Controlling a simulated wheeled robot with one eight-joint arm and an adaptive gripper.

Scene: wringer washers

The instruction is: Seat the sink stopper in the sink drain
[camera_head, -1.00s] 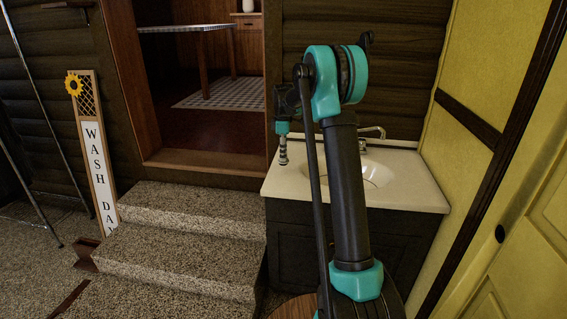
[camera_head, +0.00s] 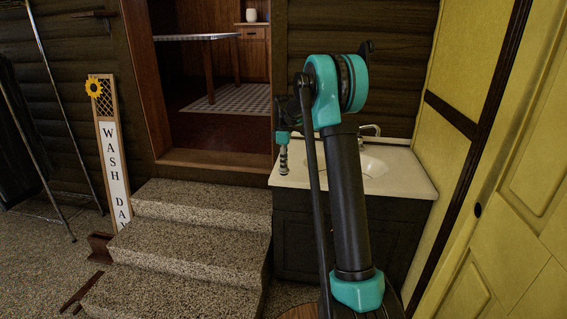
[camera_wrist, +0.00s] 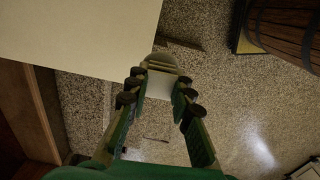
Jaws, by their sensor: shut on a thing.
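My gripper (camera_wrist: 162,88) is shut on a small pale ridged piece, which looks like the sink stopper (camera_wrist: 160,63); it pokes out between the fingertips in the wrist view. In the head view my gripper (camera_head: 284,160) points down near the left end of the cream sink counter (camera_head: 310,178), left of the basin. The held piece is too small to make out there. The white sink basin (camera_head: 374,167) is partly hidden behind my arm. The drain is not visible. In the wrist view the counter (camera_wrist: 70,30) fills the upper left, beside the held piece.
A faucet (camera_head: 371,129) stands behind the basin. Stone steps (camera_head: 195,225) and an open doorway lie left of the dark cabinet. A yellow wall (camera_head: 455,75) and door close off the right. A wooden barrel (camera_wrist: 290,32) shows in the wrist view.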

